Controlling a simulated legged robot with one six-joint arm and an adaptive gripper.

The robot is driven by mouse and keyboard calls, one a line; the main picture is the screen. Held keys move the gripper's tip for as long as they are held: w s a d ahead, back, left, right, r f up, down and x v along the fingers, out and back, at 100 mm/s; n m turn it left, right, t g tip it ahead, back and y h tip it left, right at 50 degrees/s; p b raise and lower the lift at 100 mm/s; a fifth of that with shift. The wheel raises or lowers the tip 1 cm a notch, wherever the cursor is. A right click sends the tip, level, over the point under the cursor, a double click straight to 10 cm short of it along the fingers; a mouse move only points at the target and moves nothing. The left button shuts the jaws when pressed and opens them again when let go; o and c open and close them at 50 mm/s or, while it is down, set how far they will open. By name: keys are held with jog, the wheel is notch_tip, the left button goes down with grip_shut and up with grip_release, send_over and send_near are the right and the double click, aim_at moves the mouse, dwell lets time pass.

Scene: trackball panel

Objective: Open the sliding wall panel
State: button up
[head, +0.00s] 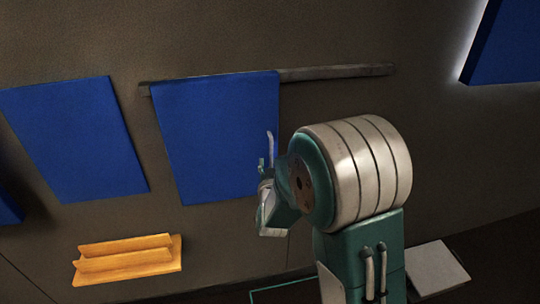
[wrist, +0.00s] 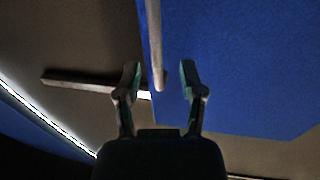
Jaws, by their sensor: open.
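The sliding panel (head: 215,130) is a blue rectangle hanging on a dark rail (head: 335,73) that extends to its right. A slim upright light-grey handle (head: 270,147) is at the panel's right edge. In the wrist view the panel (wrist: 245,70) fills the right side, and the handle (wrist: 156,45) comes down from the top, its end lying between my fingers in the picture. My gripper (wrist: 160,78) is open, with a gap on both sides of the handle. In the head view my gripper (head: 266,190) is at the handle's lower end; contact cannot be told.
Another blue panel (head: 75,140) is on the wall to the left, and a backlit blue panel (head: 508,40) is at the upper right. An orange ledge (head: 128,262) is at the lower left. A pale box (head: 436,268) is at the lower right. The wall beneath the rail's right part looks clear.

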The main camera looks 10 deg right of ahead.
aim_at(271, 156)
jog(key=w, duration=0.2)
jog(key=w+d, duration=0.1)
jog(key=w, duration=0.1)
jog(key=shift+d, duration=0.1)
jog(key=c, duration=0.4)
grip_shut()
